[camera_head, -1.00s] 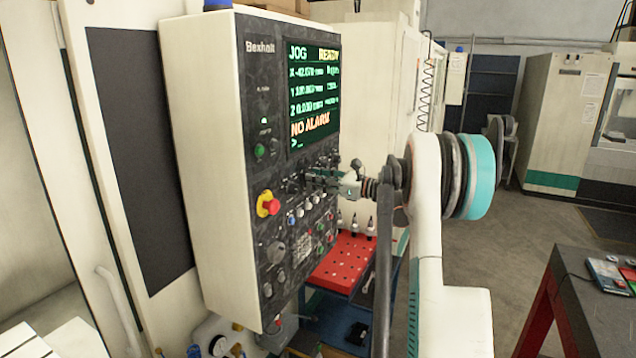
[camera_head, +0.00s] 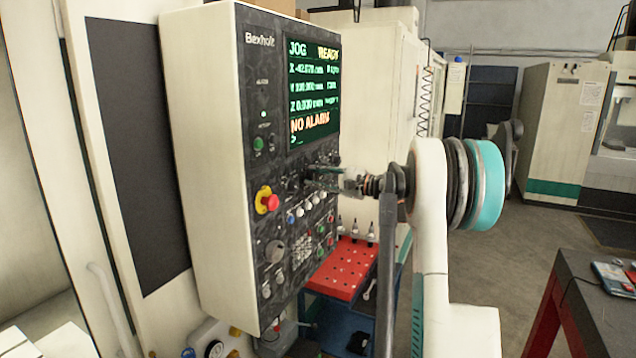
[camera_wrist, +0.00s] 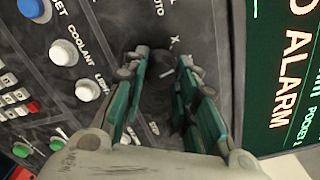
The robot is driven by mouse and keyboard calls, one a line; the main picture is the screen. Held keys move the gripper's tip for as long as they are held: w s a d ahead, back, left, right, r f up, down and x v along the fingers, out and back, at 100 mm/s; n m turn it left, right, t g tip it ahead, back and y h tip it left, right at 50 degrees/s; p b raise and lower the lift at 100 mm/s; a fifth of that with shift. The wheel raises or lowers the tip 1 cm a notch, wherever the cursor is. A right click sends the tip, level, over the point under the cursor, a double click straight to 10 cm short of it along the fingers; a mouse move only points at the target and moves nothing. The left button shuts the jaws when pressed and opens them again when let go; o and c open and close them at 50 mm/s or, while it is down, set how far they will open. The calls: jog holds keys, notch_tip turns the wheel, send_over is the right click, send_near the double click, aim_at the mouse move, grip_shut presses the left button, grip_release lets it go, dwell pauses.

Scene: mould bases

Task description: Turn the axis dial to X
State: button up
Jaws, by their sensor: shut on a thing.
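The black axis dial (camera_wrist: 163,78) sits on the dark control panel between my fingers in the wrist view, largely hidden by them. A white "X" mark is printed just above it there, but I cannot make out where the dial's pointer stands. My gripper (camera_wrist: 163,60), with green fingers, is shut on the dial, one finger on each side. In the head view my gripper (camera_head: 312,174) reaches the panel from the right, just below the screen, and hides the dial.
The screen (camera_head: 314,90) reads JOG, READY and NO ALARM. A red emergency stop (camera_head: 270,203) on a yellow base sits left of my gripper. White buttons (camera_wrist: 88,90) and a blue button (camera_wrist: 31,8) are close to my fingers. A red-topped cart (camera_head: 345,270) stands behind the panel.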

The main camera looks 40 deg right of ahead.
jog(key=n+b, duration=0.1)
jog(key=n, duration=0.4)
jog(key=shift+n, duration=0.3)
dwell(0.4)
jog(key=o, duration=1.1)
jog(key=v, duration=1.2)
